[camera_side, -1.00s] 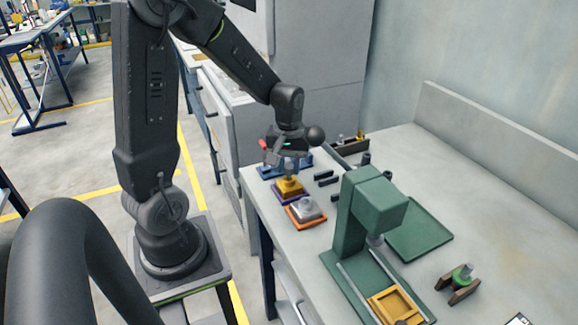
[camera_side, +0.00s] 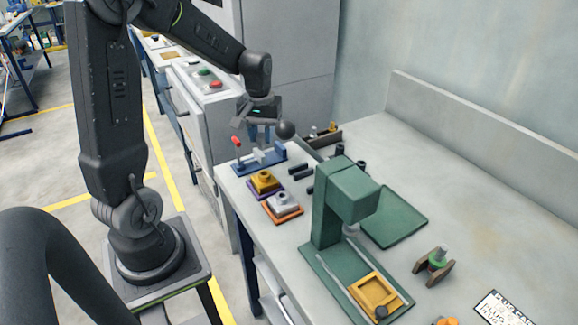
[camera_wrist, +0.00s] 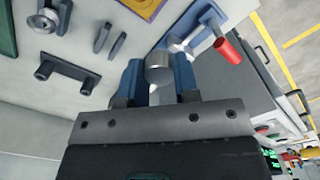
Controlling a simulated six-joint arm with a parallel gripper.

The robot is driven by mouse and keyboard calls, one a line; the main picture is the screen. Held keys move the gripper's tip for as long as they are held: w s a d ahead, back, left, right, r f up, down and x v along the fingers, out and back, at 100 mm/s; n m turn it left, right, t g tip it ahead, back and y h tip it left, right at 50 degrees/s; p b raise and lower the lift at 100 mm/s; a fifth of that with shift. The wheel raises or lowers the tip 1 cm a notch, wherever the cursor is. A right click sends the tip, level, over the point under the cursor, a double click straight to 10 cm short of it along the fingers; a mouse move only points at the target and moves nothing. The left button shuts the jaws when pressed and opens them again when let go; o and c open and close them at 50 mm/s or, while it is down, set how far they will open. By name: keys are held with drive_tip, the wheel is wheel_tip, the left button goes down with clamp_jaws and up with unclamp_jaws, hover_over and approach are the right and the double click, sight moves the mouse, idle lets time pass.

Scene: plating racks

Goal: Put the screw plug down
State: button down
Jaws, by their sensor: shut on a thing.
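My gripper (camera_side: 260,140) points down over the far left end of the bench, above a blue fixture (camera_side: 270,163) with a red-tipped handle (camera_side: 236,142). In the wrist view, the blue fingers of my gripper (camera_wrist: 161,82) are shut on the screw plug (camera_wrist: 159,69), a short grey cylinder whose round end shows between the fingertips. The blue fixture also shows in the wrist view (camera_wrist: 205,20), just beyond the plug. The plug appears held above the bench. In the side view it is too small to make out clearly.
A yellow block (camera_side: 265,179) and a grey block on an orange base (camera_side: 283,207) sit nearer. Black brackets (camera_side: 301,172) lie beside the blocks.

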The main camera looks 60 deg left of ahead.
drive_tip(key=w+a+r+m, duration=0.1)
drive_tip(key=w+a+r, duration=0.1)
drive_tip(key=a, duration=0.2)
drive_tip(key=shift+m, duration=0.3)
drive_tip(key=w+d+f, duration=0.4)
drive_tip(key=d, duration=0.1)
drive_tip(key=w+d+f, duration=0.2)
drive_tip(key=w+d, duration=0.1)
drive_tip(key=shift+w+d+f, duration=0.1)
drive_tip(key=shift+d+f, duration=0.05)
drive_tip(key=shift+f, duration=2.05)
drive_tip(key=shift+f, duration=0.3)
drive_tip(key=c, duration=0.9)
unclamp_jaws()
drive_tip(key=shift+o, duration=0.2)
wheel_tip(320, 180, up, 13)
drive_tip(key=shift+f, duration=0.15)
